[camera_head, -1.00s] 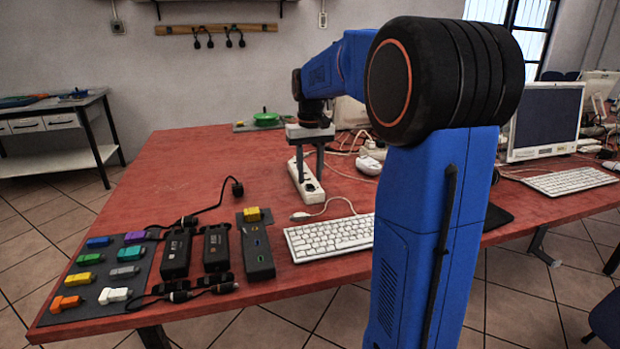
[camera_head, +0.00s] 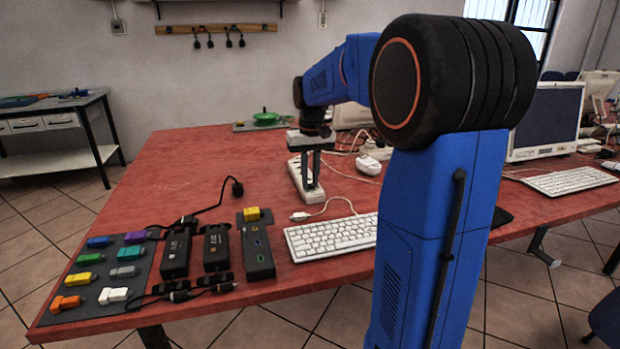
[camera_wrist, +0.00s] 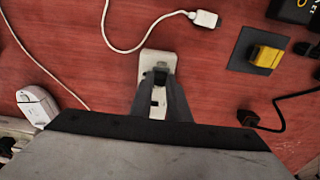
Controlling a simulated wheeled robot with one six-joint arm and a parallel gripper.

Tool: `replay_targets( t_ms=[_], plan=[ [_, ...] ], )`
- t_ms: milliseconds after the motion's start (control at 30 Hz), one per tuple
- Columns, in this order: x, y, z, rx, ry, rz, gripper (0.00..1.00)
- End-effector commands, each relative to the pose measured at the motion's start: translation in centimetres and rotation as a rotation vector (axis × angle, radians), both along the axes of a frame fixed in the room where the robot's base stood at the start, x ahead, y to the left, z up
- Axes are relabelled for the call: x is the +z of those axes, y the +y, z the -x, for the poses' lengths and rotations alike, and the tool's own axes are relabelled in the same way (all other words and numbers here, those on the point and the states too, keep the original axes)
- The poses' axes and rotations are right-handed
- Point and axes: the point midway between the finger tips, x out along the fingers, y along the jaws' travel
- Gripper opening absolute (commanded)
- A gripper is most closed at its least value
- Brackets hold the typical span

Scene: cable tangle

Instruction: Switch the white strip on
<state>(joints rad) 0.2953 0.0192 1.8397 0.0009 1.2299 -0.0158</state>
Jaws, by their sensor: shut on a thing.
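The white strip (camera_head: 296,173) lies on the red table, beyond the keyboard. In the wrist view the near end of the strip (camera_wrist: 163,56) shows past my fingertips, and a dark patch on it lies between them. My gripper (camera_head: 311,186) points down over the strip with its fingers low on it. It also shows in the wrist view (camera_wrist: 160,85), its fingers drawn in close and shut on the strip. The fingers and palm hide much of the strip. I cannot tell the switch's position.
A white keyboard (camera_head: 330,238) and a white cable plug (camera_wrist: 205,18) lie near the strip. A yellow plug (camera_wrist: 265,58) sits to the right in the wrist view. Black adapters (camera_head: 217,248) and a mat (camera_head: 92,268) of coloured plugs lie at the left.

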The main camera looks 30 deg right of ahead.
Motion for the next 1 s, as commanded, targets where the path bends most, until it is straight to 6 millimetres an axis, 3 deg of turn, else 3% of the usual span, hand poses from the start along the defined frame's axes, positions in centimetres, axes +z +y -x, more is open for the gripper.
replay_targets(
  t_ms=[400,833,867,900,933,1000],
  plan=[
    [-0.08,0.25,0.84,-0.001,-0.234,0.067,0.0],
    [-0.08,0.26,0.88,0.0,-0.267,0.077,0.0],
    [-0.08,0.26,0.88,0.0,-0.267,0.077,0.18],
    [-0.08,0.25,0.88,0.0,-0.267,0.077,0.28],
    [-0.08,0.25,0.88,0.0,-0.267,0.077,0.34],
    [-0.09,0.25,0.88,0.0,-0.266,0.077,0.34]
  ],
)
